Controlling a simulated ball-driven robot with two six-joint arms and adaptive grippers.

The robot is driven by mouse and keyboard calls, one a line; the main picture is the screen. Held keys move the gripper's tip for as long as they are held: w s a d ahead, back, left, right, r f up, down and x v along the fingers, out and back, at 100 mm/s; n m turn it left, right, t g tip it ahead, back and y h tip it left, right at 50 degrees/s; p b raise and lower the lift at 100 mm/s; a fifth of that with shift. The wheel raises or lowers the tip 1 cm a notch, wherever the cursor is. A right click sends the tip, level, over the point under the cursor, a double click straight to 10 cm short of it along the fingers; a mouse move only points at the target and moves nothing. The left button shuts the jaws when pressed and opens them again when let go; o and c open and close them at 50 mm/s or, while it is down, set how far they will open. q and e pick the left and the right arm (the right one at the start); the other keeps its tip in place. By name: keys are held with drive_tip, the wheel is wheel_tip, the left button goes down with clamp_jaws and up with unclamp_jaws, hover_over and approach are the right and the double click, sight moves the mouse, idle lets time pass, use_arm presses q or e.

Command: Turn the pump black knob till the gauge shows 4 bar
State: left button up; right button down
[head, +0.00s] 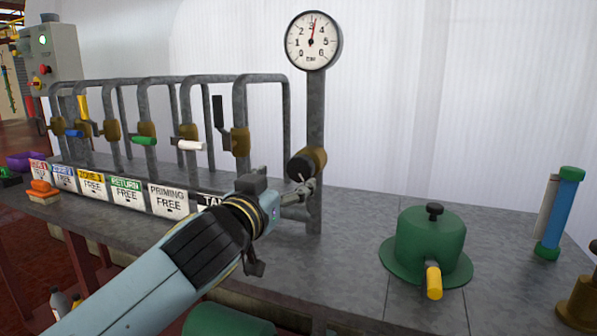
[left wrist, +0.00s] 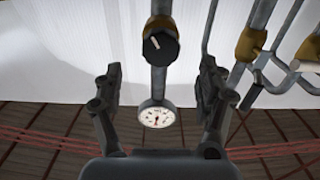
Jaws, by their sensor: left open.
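The pump's black knob (head: 301,167) sits on a brass valve body (head: 317,158) on the grey upright pipe. In the left wrist view the knob (left wrist: 160,47) has a pale mark line tilted to the left. The round gauge (head: 313,41) tops the same pipe. Its red needle points almost straight up, at or slightly past 3. My left gripper (head: 304,191) is just in front of and below the knob. In the left wrist view its fingers (left wrist: 160,70) are spread apart with nothing between them, the knob centred beyond the tips. My right gripper is out of view.
Grey pipes with coloured valve levers (head: 144,141) and label plates (head: 125,189) stand left of my arm. A green round housing with a yellow handle (head: 433,280) and a blue-green cylinder (head: 560,213) stand right. Bench between pipe and housing is clear.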

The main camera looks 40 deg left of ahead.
sight(298, 172)
use_arm(q)
drive_tip(key=x, duration=0.7)
drive_tip(key=shift+w+p, duration=0.1)
drive_tip(key=shift+p, duration=0.3)
drive_tip(key=shift+a, duration=0.1)
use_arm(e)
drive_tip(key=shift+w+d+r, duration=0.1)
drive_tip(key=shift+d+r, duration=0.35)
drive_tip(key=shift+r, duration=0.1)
use_arm(q)
drive_tip(key=c, duration=1.2)
drive_tip(key=shift+o, duration=0.2)
